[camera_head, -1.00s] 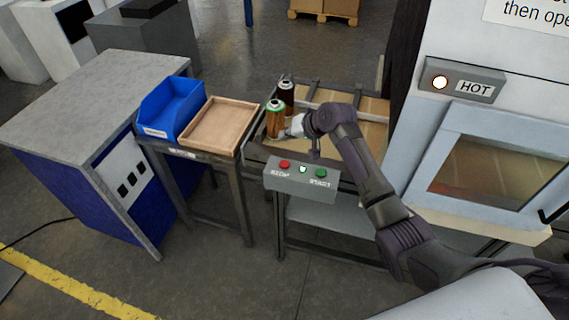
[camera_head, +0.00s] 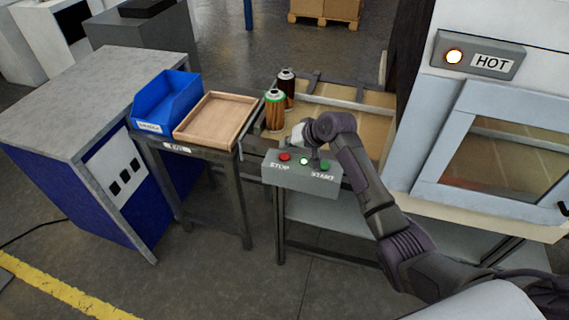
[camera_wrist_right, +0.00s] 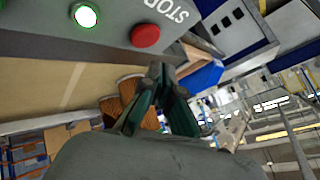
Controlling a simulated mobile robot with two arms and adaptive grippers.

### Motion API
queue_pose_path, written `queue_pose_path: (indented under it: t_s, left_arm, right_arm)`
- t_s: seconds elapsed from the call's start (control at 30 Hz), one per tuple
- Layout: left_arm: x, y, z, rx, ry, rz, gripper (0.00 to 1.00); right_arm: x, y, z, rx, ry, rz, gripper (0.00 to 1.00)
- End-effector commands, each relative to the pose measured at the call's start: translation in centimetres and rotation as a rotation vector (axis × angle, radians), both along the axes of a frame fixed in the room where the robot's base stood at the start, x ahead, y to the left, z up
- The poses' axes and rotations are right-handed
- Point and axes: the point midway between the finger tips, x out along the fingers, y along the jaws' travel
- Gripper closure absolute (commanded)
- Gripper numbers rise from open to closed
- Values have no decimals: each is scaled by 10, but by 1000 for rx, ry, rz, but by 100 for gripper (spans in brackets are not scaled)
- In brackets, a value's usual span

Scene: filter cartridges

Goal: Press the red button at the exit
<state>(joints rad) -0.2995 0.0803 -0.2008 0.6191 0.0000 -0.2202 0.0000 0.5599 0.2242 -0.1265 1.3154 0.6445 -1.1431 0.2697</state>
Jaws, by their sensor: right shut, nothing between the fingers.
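The red STOP button (camera_head: 285,156) sits on the left of the grey control box (camera_head: 300,177) at the front of the conveyor exit. It also shows in the right wrist view (camera_wrist_right: 145,35), with the "STOP" lettering beside it. My right gripper (camera_head: 296,141) is just above and behind the box, close to the red button. In the right wrist view its dark green fingers (camera_wrist_right: 161,72) are together and empty, with a visible gap in the picture to the button. The exact distance is unclear. My left gripper is out of view.
A lit green-white lamp (camera_head: 304,160) and a green START button (camera_head: 325,165) share the box. Two cartridges, one green-rimmed (camera_head: 274,112) and one dark-topped (camera_head: 287,90), stand behind. A wooden tray (camera_head: 243,137) and blue bin (camera_head: 165,105) are left. The oven's HOT lamp (camera_head: 454,57) glows.

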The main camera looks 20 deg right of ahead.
Motion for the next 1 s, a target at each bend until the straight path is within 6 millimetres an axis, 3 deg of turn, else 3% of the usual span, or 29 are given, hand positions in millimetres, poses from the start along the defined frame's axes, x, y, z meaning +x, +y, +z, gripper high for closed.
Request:
queue_pose_path:
  t_s: [0.2,1.0]
  left_arm:
    - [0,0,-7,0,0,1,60]
    - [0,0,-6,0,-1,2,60]
  right_arm:
    - [0,0,-14,1,-1,0,100]
    - [0,0,-14,1,0,1,100]
